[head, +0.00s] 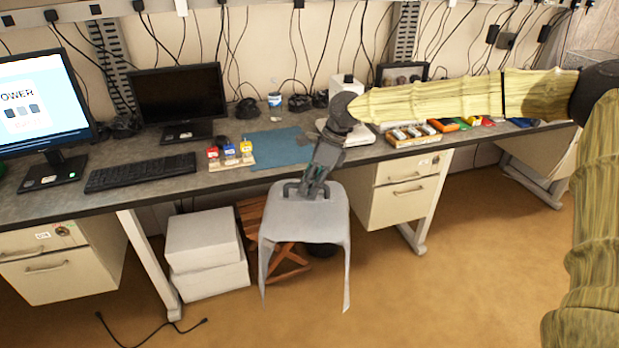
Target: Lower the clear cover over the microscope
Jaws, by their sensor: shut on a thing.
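The cover (303,226) is a pale grey, draped-looking hood with a dark handle (291,188) on top. It hangs in front of the desk's front edge, over the floor. It looks more cloudy than clear. My gripper (310,190) points down and is shut on the cover's handle; the fingertips are small and partly hidden. A white device, seemingly the microscope (342,83), stands on the desk behind my arm. Its middle is hidden by my wrist, and its pale base (362,136) shows beside it. The cover is apart from it, nearer and lower in the picture.
The desk (120,200) carries a blue mat (280,148), a small rack of coloured items (231,153), a keyboard (140,172), two monitors and a wooden tray (413,139). White boxes (203,240) and a wooden stool (283,258) stand below. Drawers (404,190) are right of the cover. Open floor lies in front.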

